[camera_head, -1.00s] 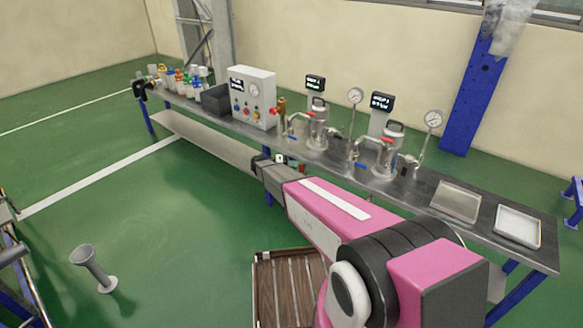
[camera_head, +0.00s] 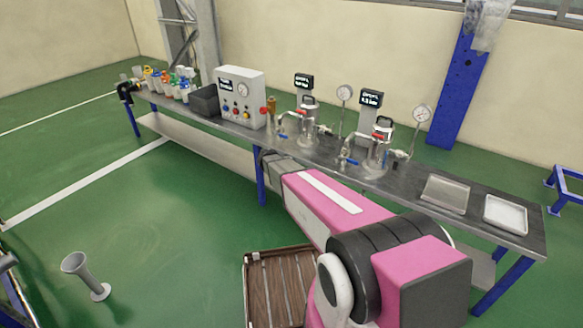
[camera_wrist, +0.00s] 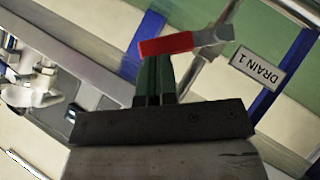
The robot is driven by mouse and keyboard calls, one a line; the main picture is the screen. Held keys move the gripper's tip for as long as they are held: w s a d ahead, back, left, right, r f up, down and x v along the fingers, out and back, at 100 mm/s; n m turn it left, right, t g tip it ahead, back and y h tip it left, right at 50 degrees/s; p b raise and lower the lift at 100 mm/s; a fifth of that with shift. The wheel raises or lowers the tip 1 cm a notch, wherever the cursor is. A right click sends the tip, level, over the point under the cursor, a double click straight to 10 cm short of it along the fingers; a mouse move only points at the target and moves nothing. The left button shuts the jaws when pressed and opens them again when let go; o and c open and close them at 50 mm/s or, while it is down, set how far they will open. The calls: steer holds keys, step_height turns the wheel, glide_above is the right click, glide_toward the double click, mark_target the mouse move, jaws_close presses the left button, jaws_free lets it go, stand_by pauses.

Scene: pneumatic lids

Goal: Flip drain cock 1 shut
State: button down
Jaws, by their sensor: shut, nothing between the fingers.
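A cock with a red lever (camera_wrist: 165,46) and a grey metal body (camera_wrist: 210,37) shows in the wrist view beside a label plate reading DRAIN 1 (camera_wrist: 258,64). The label appears upside down. My gripper (camera_wrist: 155,60) is shut and empty, with its dark green fingers together. Their tips meet the edge of the red lever in the picture; I cannot tell whether they touch it. In the head view the cock is not distinguishable, and my gripper is hidden beyond my arm's end near the bench's front edge.
The steel bench (camera_head: 400,192) carries two lidded vessels, gauges, a white control box (camera_head: 240,92), a dark bin (camera_head: 204,99) and two trays (camera_head: 446,194). A blue bench leg (camera_head: 261,180) stands beside my arm. A wooden slatted crate (camera_head: 278,285) is on the floor.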

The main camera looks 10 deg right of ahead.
steer(key=s+d+f+m+t+y, duration=0.1)
steer(key=y, duration=0.1)
steer(key=s+d+f+m+t+y, duration=0.1)
steer(key=f+t+y, duration=0.1)
steer(key=shift+s+d+m, duration=0.15)
steer(key=shift+d+m, duration=0.05)
steer(key=shift+m, duration=0.2)
steer(key=shift+f, duration=0.1)
stand_by(0.5)
steer(key=v, duration=1)
steer(key=shift+s+a+r, duration=0.15)
steer(key=shift+s+r, duration=0.1)
